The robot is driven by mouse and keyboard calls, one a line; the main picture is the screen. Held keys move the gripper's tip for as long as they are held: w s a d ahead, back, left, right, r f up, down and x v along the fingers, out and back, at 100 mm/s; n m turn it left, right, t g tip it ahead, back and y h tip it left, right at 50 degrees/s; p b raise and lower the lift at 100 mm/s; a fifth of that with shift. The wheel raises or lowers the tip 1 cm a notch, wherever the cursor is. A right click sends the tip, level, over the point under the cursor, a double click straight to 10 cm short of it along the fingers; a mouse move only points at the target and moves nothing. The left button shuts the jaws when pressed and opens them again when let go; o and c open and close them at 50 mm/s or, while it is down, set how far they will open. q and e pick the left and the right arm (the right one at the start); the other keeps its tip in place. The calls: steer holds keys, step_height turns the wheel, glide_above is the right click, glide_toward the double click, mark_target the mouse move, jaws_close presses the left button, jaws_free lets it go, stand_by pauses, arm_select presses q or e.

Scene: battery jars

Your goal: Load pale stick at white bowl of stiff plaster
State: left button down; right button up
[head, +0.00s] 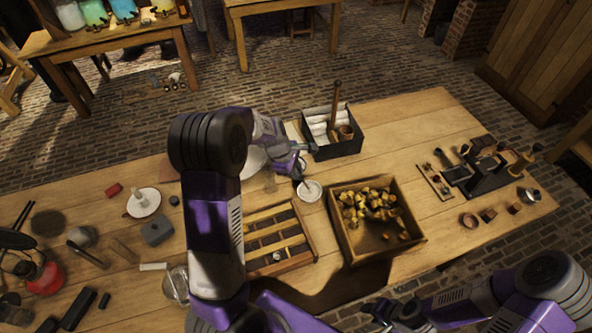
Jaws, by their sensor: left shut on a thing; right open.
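A small white bowl (310,191) with pale contents stands on the table, left of the wooden crate. My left gripper (301,178) is just above and behind the bowl's far left edge. It is shut on a thin stick, mostly hidden by the fingers; the stick's lower end seems to be at the bowl, but I cannot tell whether it touches the plaster. My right gripper (384,314) is open and empty at the bottom of the view, in front of the table.
A wooden crate (420,243) of yellowish lumps stands right of the bowl. A dark box (338,148) with white rolls is behind it. A slotted wooden rack (312,245) lies in front. A white saucer (154,207) stands left. Bare tabletop shows right of the dark box.

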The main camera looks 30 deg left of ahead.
arm_select(q)
step_height(320, 180, up, 7)
steer(key=p, duration=0.7)
stand_by(0.4)
steer(key=shift+f, duration=0.15)
stand_by(0.3)
